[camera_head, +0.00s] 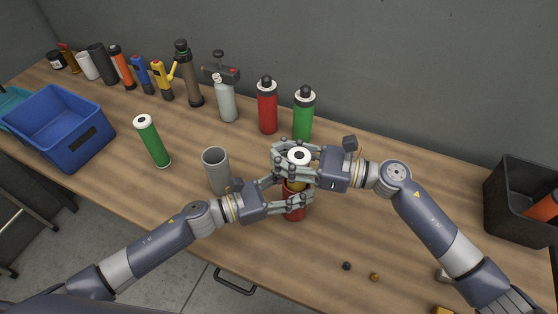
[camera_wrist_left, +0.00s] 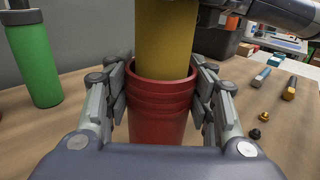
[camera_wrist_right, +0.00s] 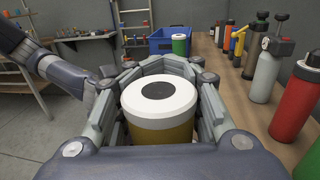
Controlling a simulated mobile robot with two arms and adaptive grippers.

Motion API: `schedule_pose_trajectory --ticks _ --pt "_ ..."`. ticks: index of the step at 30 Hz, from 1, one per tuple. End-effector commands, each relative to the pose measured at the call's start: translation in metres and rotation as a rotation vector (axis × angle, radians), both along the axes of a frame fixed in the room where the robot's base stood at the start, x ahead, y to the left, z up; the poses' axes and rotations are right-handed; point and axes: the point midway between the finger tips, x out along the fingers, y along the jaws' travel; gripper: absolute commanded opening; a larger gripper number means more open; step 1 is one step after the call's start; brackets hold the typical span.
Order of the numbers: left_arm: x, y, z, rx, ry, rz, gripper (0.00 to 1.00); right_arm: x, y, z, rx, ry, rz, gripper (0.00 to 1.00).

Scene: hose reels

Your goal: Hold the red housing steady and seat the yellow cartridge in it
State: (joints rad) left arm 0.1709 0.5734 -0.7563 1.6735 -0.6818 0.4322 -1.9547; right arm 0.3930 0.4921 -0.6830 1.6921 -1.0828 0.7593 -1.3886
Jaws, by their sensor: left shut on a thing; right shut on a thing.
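The red housing (camera_head: 294,213) stands upright on the wooden table, and my left gripper (camera_head: 298,193) is shut around it. In the left wrist view the red housing (camera_wrist_left: 160,112) sits between both fingers. The yellow cartridge (camera_wrist_left: 166,38) is upright with its lower part inside the housing's open top; how deep it reaches is hidden. My right gripper (camera_head: 284,158) is shut around the cartridge's upper part, above my left gripper. The cartridge's white cap with a dark centre (camera_wrist_right: 158,95) shows in the right wrist view.
A grey open cylinder (camera_head: 216,170) stands just left of the housing. A green bottle (camera_head: 303,112) and a red bottle (camera_head: 267,107) stand behind. A blue crate (camera_head: 62,130) is at the left, a black bin (camera_head: 510,200) at the right. Small knobs (camera_head: 347,266) lie near the front edge.

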Motion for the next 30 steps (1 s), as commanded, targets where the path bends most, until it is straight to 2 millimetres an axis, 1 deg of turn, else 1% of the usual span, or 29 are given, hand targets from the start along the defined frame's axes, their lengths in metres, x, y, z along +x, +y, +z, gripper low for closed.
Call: schedule_pose_trajectory --ticks 2,5,13,27,28,29,30 --pt "0.0 0.0 0.0 0.0 0.0 0.0 0.21 0.0 0.0 -0.011 0.001 0.003 -0.001 0.0" --pt "0.0 0.0 0.0 0.0 0.0 0.0 0.21 0.0 0.0 -0.018 0.001 0.0 -0.001 0.0" --pt "0.0 0.0 0.0 0.0 0.0 0.0 0.21 0.0 0.0 -0.019 0.001 -0.002 -0.001 0.0" --pt "0.0 0.0 0.0 0.0 0.0 0.0 0.21 0.0 0.0 -0.03 0.002 -0.001 0.0 0.0" --pt "0.0 0.0 0.0 0.0 0.0 0.0 0.21 0.0 0.0 -0.03 0.001 -0.001 0.0 0.27" --pt "0.0 0.0 0.0 0.0 0.0 0.0 0.21 0.0 0.0 -0.03 0.001 -0.001 0.0 0.34" --pt "0.0 0.0 0.0 0.0 0.0 0.0 0.21 0.0 0.0 -0.03 0.001 -0.001 0.0 0.43"
